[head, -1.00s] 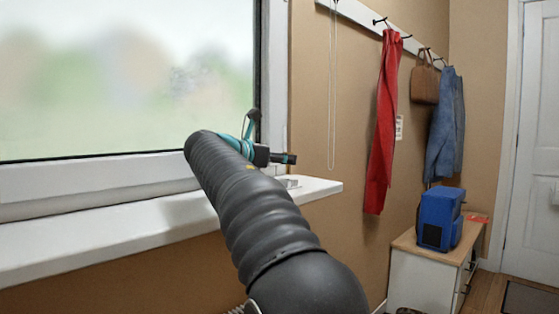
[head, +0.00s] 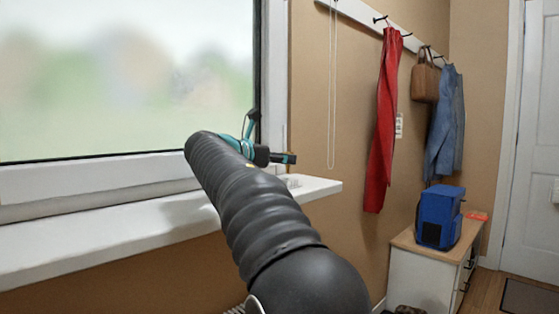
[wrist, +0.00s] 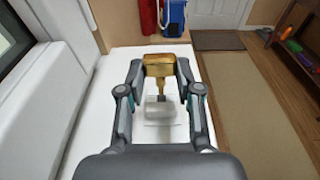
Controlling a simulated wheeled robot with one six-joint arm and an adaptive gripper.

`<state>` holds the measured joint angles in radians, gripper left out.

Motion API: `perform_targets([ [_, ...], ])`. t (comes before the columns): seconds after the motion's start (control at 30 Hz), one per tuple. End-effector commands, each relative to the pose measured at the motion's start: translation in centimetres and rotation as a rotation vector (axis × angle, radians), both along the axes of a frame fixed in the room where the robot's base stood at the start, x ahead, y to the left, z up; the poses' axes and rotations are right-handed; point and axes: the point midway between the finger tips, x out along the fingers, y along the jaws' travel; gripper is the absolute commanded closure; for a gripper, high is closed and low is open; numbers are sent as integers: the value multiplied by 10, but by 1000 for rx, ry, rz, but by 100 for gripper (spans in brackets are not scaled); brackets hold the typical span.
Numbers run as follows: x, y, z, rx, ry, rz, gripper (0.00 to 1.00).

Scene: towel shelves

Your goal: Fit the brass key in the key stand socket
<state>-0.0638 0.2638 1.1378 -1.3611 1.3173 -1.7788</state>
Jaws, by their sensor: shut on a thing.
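In the wrist view my gripper (wrist: 160,72) is shut on the brass key (wrist: 161,66), with a finger on each side of its gold-coloured, block-like head. The key's narrow shaft points toward a pale grey, block-like key stand (wrist: 160,108) on the white sill. The stand's socket cannot be made out, and I cannot tell whether the shaft touches the stand or is above it. In the head view my arm hides most of the gripper and the key; a small part of the stand (head: 293,183) shows at the sill's right end.
The white window sill (head: 90,238) runs along the window, with its right end by the wall. A red garment (head: 382,120), a brown bag (head: 425,83) and blue clothing (head: 445,125) hang from hooks. A blue bag (head: 439,217) sits on a low cabinet (head: 415,277).

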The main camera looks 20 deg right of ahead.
Motion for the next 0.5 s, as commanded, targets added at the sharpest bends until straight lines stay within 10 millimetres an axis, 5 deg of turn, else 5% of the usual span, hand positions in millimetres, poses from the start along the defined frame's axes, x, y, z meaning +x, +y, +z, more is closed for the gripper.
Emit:
perform_targets([
  [0.5,0,0,-8,0,1,0,100],
])
